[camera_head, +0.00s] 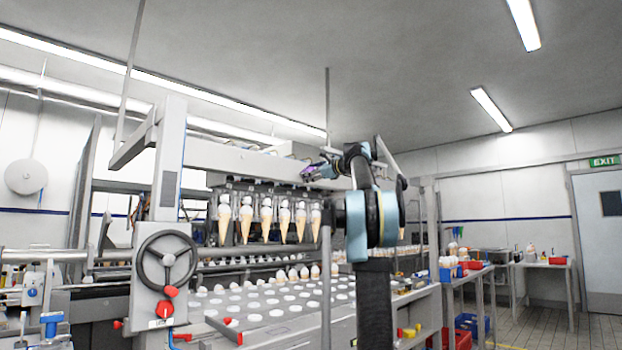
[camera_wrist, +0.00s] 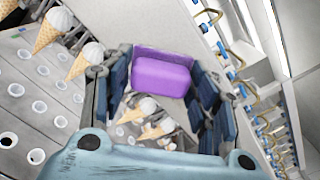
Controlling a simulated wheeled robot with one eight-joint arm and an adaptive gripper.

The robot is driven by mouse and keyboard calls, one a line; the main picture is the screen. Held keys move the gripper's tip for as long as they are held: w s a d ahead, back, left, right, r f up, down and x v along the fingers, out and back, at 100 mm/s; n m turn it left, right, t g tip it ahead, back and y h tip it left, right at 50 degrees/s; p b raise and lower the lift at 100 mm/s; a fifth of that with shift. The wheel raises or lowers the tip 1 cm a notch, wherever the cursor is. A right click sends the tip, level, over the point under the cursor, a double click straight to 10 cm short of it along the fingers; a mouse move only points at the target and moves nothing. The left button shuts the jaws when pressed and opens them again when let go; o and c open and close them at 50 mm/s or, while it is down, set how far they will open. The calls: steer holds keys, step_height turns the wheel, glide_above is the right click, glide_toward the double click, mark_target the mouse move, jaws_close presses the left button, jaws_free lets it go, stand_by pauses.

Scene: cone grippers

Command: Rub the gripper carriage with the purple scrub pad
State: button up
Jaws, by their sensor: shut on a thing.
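My gripper (camera_head: 318,170) is raised at the right end of the gripper carriage (camera_head: 262,184), which is the bar from which several ice-cream cones hang upright in a row. My gripper also shows in the wrist view (camera_wrist: 162,80), its dark blue fingers on either side of the purple scrub pad (camera_wrist: 163,76) and shut on it. In the head view the pad (camera_head: 309,173) is a small purple patch at the fingertips. In the wrist view a pale beam runs just beyond the pad. I cannot tell whether the pad touches the carriage.
A tray plate with several round white pockets (camera_head: 270,308) lies below the hanging cones (camera_head: 265,220). A handwheel (camera_head: 167,260) stands at the machine's left front. A side table with red and blue bins (camera_head: 462,268) is at the right. Gold and blue fittings (camera_wrist: 235,75) line the beam.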

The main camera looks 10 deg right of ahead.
steer(key=shift+w+a, duration=0.45)
steer(key=shift+w, duration=0.15)
stand_by(0.4)
steer(key=w+d, duration=0.8)
steer(key=d, duration=0.3)
stand_by(1.6)
steer(key=shift+a, duration=0.1)
steer(key=shift+s+a, duration=1.1)
steer(key=shift+a, duration=0.15)
steer(key=shift+s+a, duration=0.95)
steer(key=shift+a, duration=0.45)
steer(key=shift+s+a, duration=0.95)
steer(key=shift+a, duration=0.45)
steer(key=shift+s+a, duration=0.95)
steer(key=shift+a, duration=0.45)
